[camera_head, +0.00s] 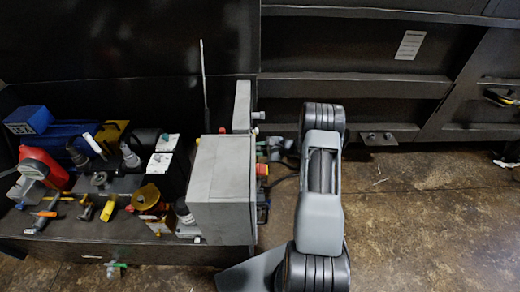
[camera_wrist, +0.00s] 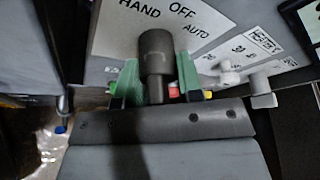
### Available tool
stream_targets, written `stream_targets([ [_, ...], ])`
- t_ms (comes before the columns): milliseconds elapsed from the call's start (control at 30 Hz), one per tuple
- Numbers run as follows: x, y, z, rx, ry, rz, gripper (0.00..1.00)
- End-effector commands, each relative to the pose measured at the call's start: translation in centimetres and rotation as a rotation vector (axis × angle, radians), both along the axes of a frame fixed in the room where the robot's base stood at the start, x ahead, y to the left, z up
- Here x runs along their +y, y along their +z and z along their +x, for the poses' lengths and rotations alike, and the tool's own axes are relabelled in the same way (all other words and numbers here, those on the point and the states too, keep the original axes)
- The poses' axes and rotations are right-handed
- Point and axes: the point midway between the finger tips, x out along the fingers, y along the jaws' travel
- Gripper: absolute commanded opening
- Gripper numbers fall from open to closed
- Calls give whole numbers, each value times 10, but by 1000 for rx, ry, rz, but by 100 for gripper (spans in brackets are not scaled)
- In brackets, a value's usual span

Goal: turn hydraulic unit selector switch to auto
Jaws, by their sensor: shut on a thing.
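The selector switch (camera_wrist: 155,52) is a dark grey, rounded knob in front of a white plate marked HAND, OFF and AUTO (camera_wrist: 195,33) in the wrist view. It stands below the OFF mark, between HAND and AUTO; I cannot tell exactly which mark it points to. My gripper (camera_wrist: 158,84) has its green fingers on either side of the knob and is shut on it. In the head view my gripper (camera_head: 275,148) is at the right face of the grey control box (camera_head: 222,185). The knob itself is not clear there.
A white selector (camera_wrist: 228,72) with a small label plate is right of the knob. A red button (camera_head: 262,169) sticks out of the box's right face. Floor is clear at right.

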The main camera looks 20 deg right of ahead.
Motion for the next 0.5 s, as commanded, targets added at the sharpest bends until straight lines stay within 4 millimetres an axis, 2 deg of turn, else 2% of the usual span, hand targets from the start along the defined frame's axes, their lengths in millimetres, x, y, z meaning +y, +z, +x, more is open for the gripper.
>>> stream_targets([
  [500, 1, 0, -2, 399, 1, 166, 10],
])
